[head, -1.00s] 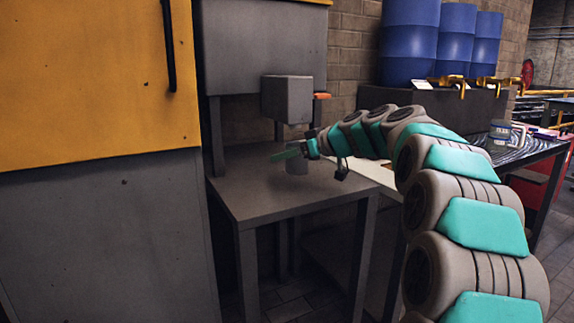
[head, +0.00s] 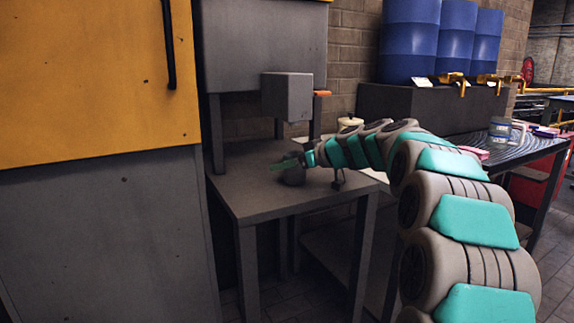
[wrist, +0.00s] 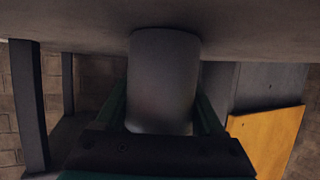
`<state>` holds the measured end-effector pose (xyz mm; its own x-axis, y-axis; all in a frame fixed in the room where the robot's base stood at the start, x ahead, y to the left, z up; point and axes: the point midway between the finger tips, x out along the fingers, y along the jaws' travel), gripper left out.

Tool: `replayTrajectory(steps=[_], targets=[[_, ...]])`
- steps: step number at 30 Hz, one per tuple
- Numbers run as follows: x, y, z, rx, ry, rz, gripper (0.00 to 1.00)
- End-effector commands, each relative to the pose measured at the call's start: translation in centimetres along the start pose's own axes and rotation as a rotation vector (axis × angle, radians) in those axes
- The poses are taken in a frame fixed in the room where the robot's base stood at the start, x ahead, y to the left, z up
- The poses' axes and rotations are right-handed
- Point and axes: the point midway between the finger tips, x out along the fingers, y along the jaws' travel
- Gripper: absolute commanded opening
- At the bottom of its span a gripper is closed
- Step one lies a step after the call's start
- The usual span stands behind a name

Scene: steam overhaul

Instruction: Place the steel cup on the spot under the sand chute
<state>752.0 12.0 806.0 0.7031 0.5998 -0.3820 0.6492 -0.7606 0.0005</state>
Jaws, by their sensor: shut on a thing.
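My gripper (head: 286,164) is shut on the steel cup (head: 293,177), which looks like a dark grey cylinder low over the grey table (head: 245,195). The cup (wrist: 163,80) fills the middle of the wrist view, between the two green fingers. In that view its far end meets the table surface (wrist: 250,35) or is very close to it; I cannot tell which. The sand chute looks to be the grey box (head: 287,97) above the table, and the cup is below it. The spot on the table cannot be made out.
An orange handle (head: 322,93) sticks out beside the grey box. A grey upright (head: 315,117) stands behind it. A yellow-and-grey cabinet (head: 100,220) stands close on the left. Blue drums (head: 411,40) and a dark bench (head: 520,152) are to the right. The table's front is bare.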

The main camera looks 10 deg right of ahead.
Motion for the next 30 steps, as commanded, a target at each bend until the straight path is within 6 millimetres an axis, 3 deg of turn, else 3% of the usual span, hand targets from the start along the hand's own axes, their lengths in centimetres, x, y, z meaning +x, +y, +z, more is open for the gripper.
replayTrajectory(steps=[2, 3, 10, 22, 30], targets=[[0.1, 0.0, 0.3, 0.0, 0.001, 0.0, 0.13], [0.1, 0.0, 0.3, 0.0, 0.0, 0.0, 0.72], [0.1, 0.0, 0.2, 0.0, 0.0, 0.0, 0.98], [-0.2, 0.0, -0.4, 0.0, -0.001, 0.0, 1.0], [-5.1, -0.1, -0.1, -0.001, 0.001, -0.001, 1.0]])
